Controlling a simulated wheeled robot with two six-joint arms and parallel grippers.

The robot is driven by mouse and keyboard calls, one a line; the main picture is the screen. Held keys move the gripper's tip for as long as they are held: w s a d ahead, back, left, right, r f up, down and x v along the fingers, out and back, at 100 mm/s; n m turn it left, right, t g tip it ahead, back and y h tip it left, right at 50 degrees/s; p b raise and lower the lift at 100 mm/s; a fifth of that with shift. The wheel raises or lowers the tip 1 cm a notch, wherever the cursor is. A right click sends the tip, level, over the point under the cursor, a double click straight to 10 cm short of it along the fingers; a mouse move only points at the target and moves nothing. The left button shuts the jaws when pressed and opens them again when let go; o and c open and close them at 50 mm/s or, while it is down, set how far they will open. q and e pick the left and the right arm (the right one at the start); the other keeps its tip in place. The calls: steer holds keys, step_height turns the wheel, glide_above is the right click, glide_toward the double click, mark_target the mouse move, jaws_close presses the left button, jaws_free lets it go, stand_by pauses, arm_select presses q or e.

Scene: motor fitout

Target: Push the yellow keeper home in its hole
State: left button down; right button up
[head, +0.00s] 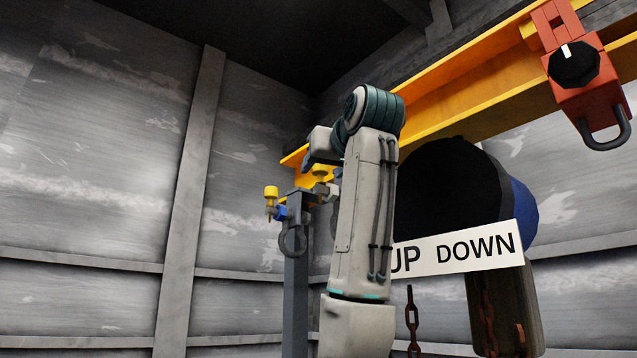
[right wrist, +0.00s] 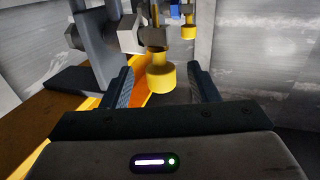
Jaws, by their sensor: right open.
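A yellow keeper (right wrist: 160,76), a wide knob on a narrower stem, shows in the right wrist view between the fingers of my right gripper (right wrist: 163,88). The fingers are open, with a gap on each side of the keeper. Its stem runs beside a grey fitting (right wrist: 130,36); how deep it sits in its hole is hidden. In the head view a yellow keeper (head: 320,171) shows partly, beside my right arm, with my gripper mostly hidden behind it. A second yellow keeper (head: 271,194) stands to the left, by a blue part (head: 281,213). My left gripper is not in view.
A yellow beam (head: 460,85) runs to the upper right, with a red hook block (head: 585,80). A dark motor drum (head: 450,190) and an UP DOWN sign (head: 470,248) are right of my arm. A grey post (head: 296,290) stands left of it. Space farther left looks clear.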

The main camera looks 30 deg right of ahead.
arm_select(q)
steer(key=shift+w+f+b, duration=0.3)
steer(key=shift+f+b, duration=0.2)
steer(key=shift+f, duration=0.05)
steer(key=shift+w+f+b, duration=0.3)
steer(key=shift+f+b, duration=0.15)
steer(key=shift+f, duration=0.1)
arm_select(e)
steer(key=v, duration=0.6)
steer(key=shift+s, duration=0.2)
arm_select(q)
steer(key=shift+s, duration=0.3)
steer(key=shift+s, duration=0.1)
